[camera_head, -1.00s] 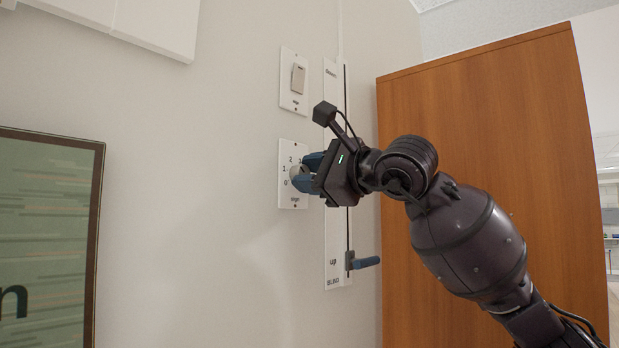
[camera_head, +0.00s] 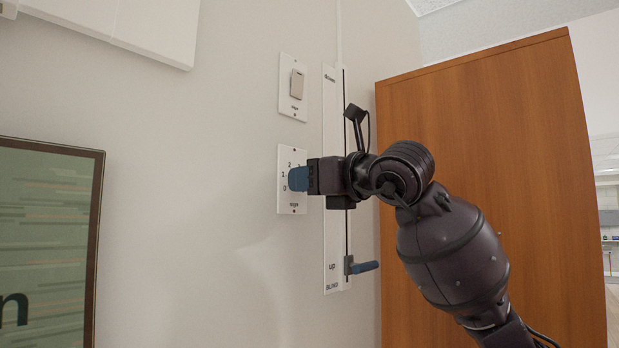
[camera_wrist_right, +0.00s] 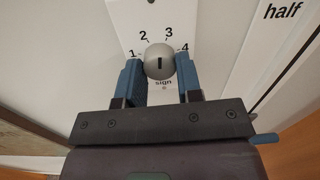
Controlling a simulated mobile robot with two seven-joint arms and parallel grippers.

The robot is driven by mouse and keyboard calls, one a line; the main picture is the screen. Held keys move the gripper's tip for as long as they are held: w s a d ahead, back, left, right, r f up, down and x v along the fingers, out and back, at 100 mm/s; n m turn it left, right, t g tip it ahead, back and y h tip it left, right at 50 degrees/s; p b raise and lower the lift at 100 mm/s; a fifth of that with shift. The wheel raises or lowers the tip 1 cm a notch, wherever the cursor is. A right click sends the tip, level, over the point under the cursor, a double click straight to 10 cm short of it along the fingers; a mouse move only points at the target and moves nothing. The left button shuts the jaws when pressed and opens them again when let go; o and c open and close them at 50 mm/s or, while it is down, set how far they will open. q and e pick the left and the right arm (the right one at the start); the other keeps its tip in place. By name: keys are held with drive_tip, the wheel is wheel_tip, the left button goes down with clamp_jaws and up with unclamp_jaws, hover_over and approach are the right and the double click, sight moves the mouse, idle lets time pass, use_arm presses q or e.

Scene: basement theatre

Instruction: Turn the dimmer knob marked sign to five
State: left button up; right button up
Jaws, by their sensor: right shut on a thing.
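The dimmer plate marked sign (camera_head: 290,206) is on the wall, below a switch plate. In the head view my right gripper (camera_head: 298,179) covers its knob and the higher numbers; 0, 1 and 2 show at its left. In the right wrist view the grey round knob (camera_wrist_right: 159,60) sits between the two blue fingers of my right gripper (camera_wrist_right: 160,73), which is shut on it. A short dark mark on the knob runs up and down, between the 2 and 3 directions. Numbers 1 to 4 show around it; 0 and 5 are hidden there. My left gripper is out of view.
A wooden cabinet (camera_head: 480,150) stands at right, and a framed screen (camera_head: 45,240) hangs at left.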

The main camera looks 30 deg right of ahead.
use_arm(q)
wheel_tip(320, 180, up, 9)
drive_tip(key=p, duration=0.9)
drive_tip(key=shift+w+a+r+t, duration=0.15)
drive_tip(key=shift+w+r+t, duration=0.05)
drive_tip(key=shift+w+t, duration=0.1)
use_arm(e)
drive_tip(key=m, duration=2.3)
drive_tip(key=shift+r+m+g, duration=0.2)
drive_tip(key=shift+m+g, duration=0.1)
drive_tip(key=shift+g, duration=0.1)
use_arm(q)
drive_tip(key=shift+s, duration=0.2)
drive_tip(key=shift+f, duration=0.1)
